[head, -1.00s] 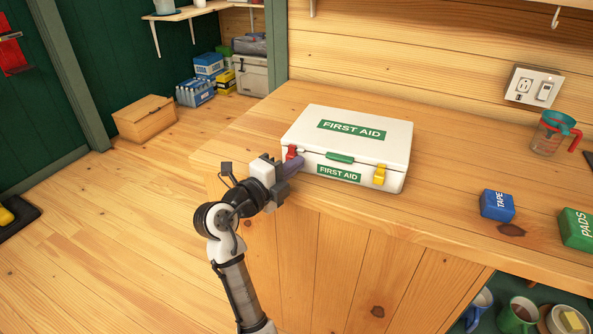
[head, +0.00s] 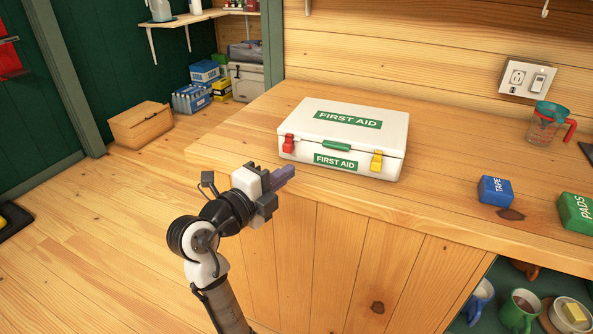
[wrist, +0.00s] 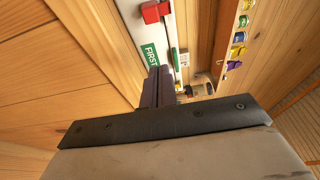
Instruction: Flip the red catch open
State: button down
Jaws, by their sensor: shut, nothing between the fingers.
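The white first aid box (head: 315,150) sits on the wooden counter with its lid down. Its red catch (head: 288,143) is at the left end of the front, near the lid seam; I cannot tell surely whether it is flipped. The red catch shows at the top of the wrist view (wrist: 152,11). A yellow catch (head: 376,161) is at the front right, and a green handle (head: 337,146) lies between them. My gripper (head: 284,175) is shut and empty, in front of the box and apart from it. Its fingers (wrist: 159,75) cover part of the front label in the wrist view.
A blue tape box (head: 495,190), a green pads box (head: 575,212) and a measuring jug (head: 546,123) stand to the right on the counter (head: 420,215). Mugs (head: 519,310) sit on a shelf below. The counter around the first aid box is clear.

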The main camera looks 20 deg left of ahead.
jog(key=shift+v, duration=1.15)
